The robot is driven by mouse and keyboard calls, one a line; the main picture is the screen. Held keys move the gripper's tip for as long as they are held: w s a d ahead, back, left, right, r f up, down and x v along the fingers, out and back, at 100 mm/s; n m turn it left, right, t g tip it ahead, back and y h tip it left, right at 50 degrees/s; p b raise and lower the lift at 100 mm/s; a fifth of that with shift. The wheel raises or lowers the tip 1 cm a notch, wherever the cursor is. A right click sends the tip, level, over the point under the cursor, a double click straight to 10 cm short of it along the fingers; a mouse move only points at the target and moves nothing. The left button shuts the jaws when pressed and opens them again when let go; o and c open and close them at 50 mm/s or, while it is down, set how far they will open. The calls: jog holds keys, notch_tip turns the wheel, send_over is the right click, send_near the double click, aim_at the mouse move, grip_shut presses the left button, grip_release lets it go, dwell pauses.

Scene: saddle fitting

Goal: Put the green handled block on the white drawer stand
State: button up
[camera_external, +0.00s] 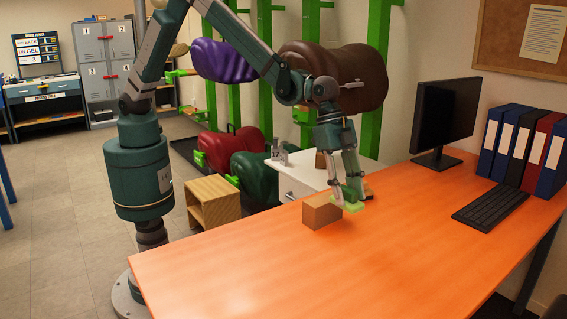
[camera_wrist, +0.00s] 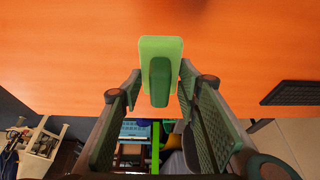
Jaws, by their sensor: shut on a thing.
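The green handled block (camera_external: 352,206) is a light green plate with a darker green handle. It is low over the orange table, near its far-left edge; I cannot tell whether it touches the table. In the wrist view the block (camera_wrist: 161,46) is straight ahead, its handle between my fingers. My gripper (camera_external: 347,192) points down and is shut on the handle; its fingers also flank the handle in the wrist view (camera_wrist: 159,85). The white drawer stand (camera_external: 296,181) is beyond the table's edge, partly hidden by the table and my gripper.
A brown block (camera_external: 322,212) sits on the orange table (camera_external: 390,250), just left of the green block. Small bottles (camera_external: 279,155) and a brown item stand on the drawer stand. A monitor (camera_external: 446,120), keyboard (camera_external: 491,206) and binders are at right. The table's front is clear.

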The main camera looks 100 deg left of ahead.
jog(key=shift+f, duration=0.85)
jog(key=b, duration=0.1)
send_over(347, 242)
jog(key=s+a, duration=0.1)
jog(key=shift+s+a+f, duration=0.1)
jog(key=shift+f, duration=3)
jog(key=shift+f+b, duration=0.35)
jog(key=shift+f, duration=1.5)
jog(key=shift+f, duration=0.15)
jog(key=o, duration=0.8)
jog(key=shift+o, duration=0.6)
